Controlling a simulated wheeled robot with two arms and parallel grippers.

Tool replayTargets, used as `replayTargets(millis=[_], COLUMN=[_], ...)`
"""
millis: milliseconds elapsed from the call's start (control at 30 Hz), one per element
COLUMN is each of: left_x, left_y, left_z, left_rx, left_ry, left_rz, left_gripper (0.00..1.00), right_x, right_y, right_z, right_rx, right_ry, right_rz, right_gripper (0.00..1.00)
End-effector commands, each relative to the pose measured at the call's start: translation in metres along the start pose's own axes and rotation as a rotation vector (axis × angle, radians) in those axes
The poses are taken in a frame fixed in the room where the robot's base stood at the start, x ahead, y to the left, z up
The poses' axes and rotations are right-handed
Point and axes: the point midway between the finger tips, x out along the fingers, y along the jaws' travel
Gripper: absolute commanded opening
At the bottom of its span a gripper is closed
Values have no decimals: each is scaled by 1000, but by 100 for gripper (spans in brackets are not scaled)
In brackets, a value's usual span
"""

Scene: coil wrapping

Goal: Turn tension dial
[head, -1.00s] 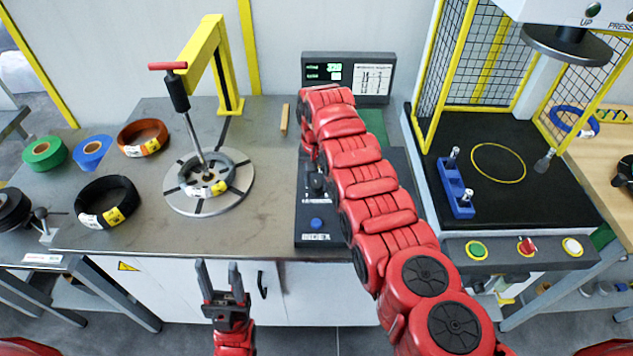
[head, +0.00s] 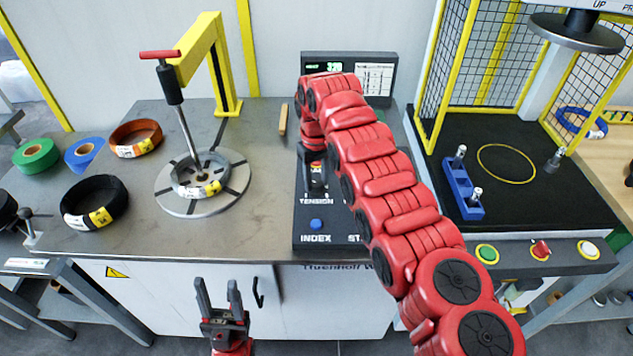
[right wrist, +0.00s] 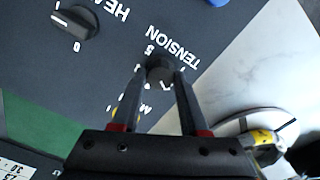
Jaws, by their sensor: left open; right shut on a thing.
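The control panel (head: 340,238) is a dark console on the bench with printed labels, among them TENSION and INDEX. The tension dial (right wrist: 160,68) is a small black knob beside the TENSION label in the right wrist view. My right gripper (right wrist: 162,80) is shut on the dial, one finger on each side of it. In the head view my right gripper (head: 317,180) points down over the panel, and the dial is mostly hidden there. My left gripper (head: 222,292) is open and empty in front of the bench.
A second black knob (right wrist: 74,28) and a blue button (head: 316,225) are on the panel. A display (head: 345,75) stands behind. To the left are a round turntable (head: 202,205) with a coil, and several tape rolls and coils. A caged press station (head: 520,180) stands on the right.

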Motion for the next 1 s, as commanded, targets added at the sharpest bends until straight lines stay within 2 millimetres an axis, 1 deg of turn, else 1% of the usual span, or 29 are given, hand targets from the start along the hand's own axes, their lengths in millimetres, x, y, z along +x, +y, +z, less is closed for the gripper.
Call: replayTargets(millis=[533, 567, 700, 1000], left_x=[-2, -2, -2, -2], left_y=[0, 0, 0, 0], left_z=[0, 0, 0, 0], left_rx=[0, 0, 0, 0], left_ry=[0, 0, 0, 0], left_rz=[0, 0, 0, 0], left_gripper=[50, 50, 50, 50], right_x=[-1, -1, -1, -1], right_y=[0, 0, 0, 0], right_z=[0, 0, 0, 0], right_rx=[-24, -24, -24, -24], right_ry=[2, 2, 1, 0], right_rz=[0, 0, 0, 0], right_gripper=[0, 47, 72, 73])
